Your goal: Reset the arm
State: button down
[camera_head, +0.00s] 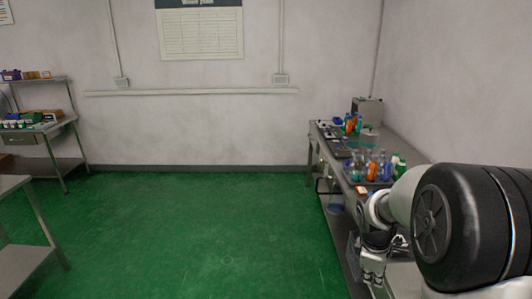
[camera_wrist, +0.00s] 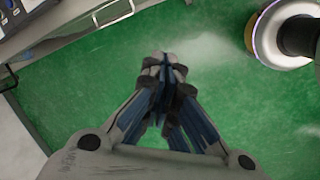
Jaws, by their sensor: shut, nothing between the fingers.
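My gripper (camera_wrist: 163,62) shows in the wrist view with its two fingers closed against each other and nothing between them. It hangs over bare green floor (camera_wrist: 90,85). In the head view my arm is at the right, folded beside the right-hand bench (camera_head: 345,180). The gripper's end (camera_head: 374,268) is low in that view, and its fingertips are hard to make out there.
The right bench carries several bottles (camera_head: 372,166) and a grey box (camera_head: 367,111). A shelved workbench (camera_head: 48,138) and a table edge (camera_head: 12,184) stand at the left. The green floor (camera_head: 200,230) between is clear.

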jog(key=s+a+r+m+t+y, duration=0.1)
jog(key=s+a+r+m, duration=0.35)
jog(key=s+r, duration=0.35)
jog(key=s+a+r+m+t, duration=0.1)
jog(key=s+a+r+m, duration=0.2)
jog(key=s+a+r, duration=0.5)
jog(key=s+a+f+m+t+y, duration=0.1)
jog(key=s+m, duration=0.2)
jog(key=s, duration=0.7)
jog(key=shift+s+a+f+m+y, duration=0.2)
jog(key=shift+a+f+m+y, duration=0.1)
jog(key=shift+a+m, duration=0.1)
